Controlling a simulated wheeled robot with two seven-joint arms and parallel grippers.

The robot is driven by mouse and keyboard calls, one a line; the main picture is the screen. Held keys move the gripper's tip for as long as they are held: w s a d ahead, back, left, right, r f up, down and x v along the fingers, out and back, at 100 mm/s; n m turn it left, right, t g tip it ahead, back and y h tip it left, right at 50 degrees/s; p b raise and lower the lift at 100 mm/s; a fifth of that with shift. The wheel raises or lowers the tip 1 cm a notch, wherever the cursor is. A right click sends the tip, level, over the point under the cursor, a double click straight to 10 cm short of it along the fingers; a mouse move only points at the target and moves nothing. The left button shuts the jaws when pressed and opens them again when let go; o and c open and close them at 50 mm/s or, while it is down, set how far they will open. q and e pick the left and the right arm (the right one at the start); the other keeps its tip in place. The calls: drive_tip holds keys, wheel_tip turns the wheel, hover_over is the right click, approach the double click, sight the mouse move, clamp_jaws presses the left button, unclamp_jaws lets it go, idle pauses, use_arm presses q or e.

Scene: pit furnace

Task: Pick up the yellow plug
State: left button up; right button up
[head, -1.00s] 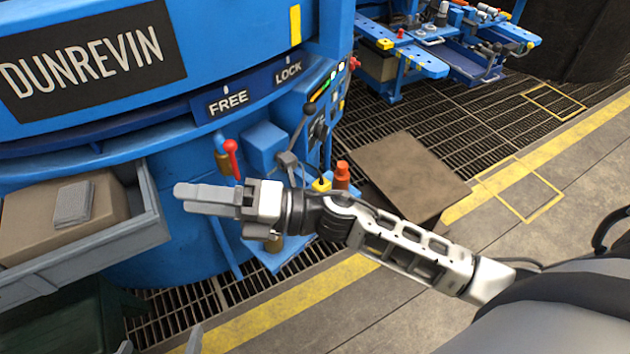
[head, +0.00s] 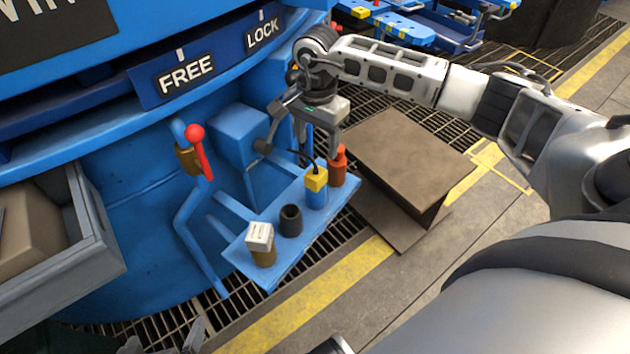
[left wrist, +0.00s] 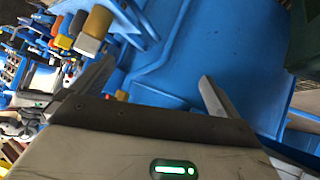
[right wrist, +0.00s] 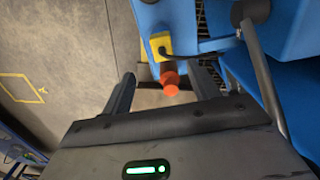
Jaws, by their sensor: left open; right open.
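My right gripper (head: 318,150) is open and empty, pointing down just above the plug. In the right wrist view, an orange bottle (right wrist: 170,78) appears between its fingers. My left gripper (head: 163,342) is open at the bottom edge of the head view, far from the plug; its spread fingers show in the left wrist view (left wrist: 158,75).
The shelf (head: 258,268) also holds a dark cup (head: 291,220) and a white-topped brown piece (head: 260,244). The orange bottle (head: 338,167) stands close beside the plug. A red-knobbed lever (head: 200,150) is left, a grey drawer (head: 100,235) further left, and a brown box (head: 405,165) right.

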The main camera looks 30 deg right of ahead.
hover_over(316, 172)
drive_tip(key=f, duration=0.5)
drive_tip(key=shift+s+a+f+b, duration=0.1)
drive_tip(key=shift+s+a+b, duration=0.05)
drive_tip(key=shift+s+b, duration=0.2)
drive_tip(key=f, duration=0.1)
drive_tip(key=f+b, duration=0.1)
drive_tip(key=f, duration=0.3)
drive_tip(key=shift+w+f, duration=0.25)
drive_tip(key=shift+d+f+b, duration=0.2)
drive_tip(key=shift+f+b, duration=0.1)
use_arm(q)
drive_tip(key=shift+w+d+r+t+h, duration=0.2)
drive_tip(key=shift+d+r+t+h, duration=0.25)
drive_tip(key=shift+r+t, duration=0.15)
drive_tip(key=shift+a+f, duration=0.1)
drive_tip(key=shift+f, duration=0.05)
use_arm(e)
drive_tip(key=c, duration=1.1)
